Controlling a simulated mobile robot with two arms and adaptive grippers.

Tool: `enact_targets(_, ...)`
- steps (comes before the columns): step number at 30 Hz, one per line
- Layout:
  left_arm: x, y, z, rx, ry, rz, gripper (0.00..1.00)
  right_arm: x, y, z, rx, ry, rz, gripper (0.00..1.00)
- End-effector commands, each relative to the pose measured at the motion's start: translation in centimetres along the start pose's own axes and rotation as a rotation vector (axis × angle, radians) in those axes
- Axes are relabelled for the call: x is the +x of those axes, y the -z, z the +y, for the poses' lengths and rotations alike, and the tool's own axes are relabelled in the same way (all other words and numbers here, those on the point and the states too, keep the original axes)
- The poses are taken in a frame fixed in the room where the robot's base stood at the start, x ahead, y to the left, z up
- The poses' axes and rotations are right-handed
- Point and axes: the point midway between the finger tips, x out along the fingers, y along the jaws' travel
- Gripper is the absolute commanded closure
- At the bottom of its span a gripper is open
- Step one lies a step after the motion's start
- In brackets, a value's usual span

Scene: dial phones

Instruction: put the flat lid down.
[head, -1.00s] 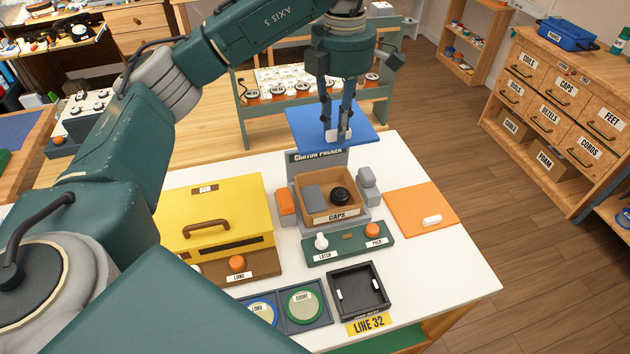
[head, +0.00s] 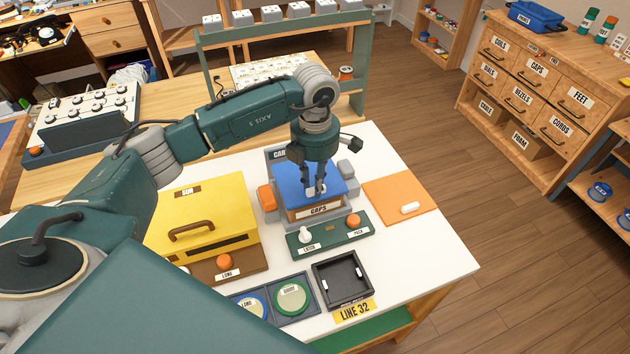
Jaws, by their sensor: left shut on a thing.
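The flat lid is a blue square plate (head: 296,186). In the head view it lies over the open top of the CAPS carton (head: 318,211) in the grey carton packer, covering what is inside. I cannot tell whether it rests fully on the carton's rim. My left gripper (head: 314,190) points down at the middle of the lid, shut on its small light handle. My right gripper is not in view.
A green button panel (head: 330,236) and a black tray (head: 342,281) stand in front. The yellow SUN box (head: 200,215) is at left.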

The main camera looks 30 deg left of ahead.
Motion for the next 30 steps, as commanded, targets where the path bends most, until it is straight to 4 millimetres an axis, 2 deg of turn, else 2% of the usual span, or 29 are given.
enact_targets(3,0.7,0.0,0.0,-0.001,0.0,-0.001,1.0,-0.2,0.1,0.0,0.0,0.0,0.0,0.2)
enact_targets(10,0.7,0.0,0.0,0.0,-0.001,-0.001,1.0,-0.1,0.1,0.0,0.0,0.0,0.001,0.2)
enact_targets(19,1.7,0.0,0.0,0.0,-0.001,-0.001,1.0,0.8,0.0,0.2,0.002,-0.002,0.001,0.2)
enact_targets(20,1.5,0.0,0.0,0.0,-0.001,-0.001,0.75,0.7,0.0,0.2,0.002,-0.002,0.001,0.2)
enact_targets(22,1.5,0.0,0.0,0.0,0.0,-0.001,0.62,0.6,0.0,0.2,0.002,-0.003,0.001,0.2)
enact_targets(30,1.4,0.0,0.0,0.0,0.0,-0.001,0.62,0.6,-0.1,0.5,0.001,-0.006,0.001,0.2)
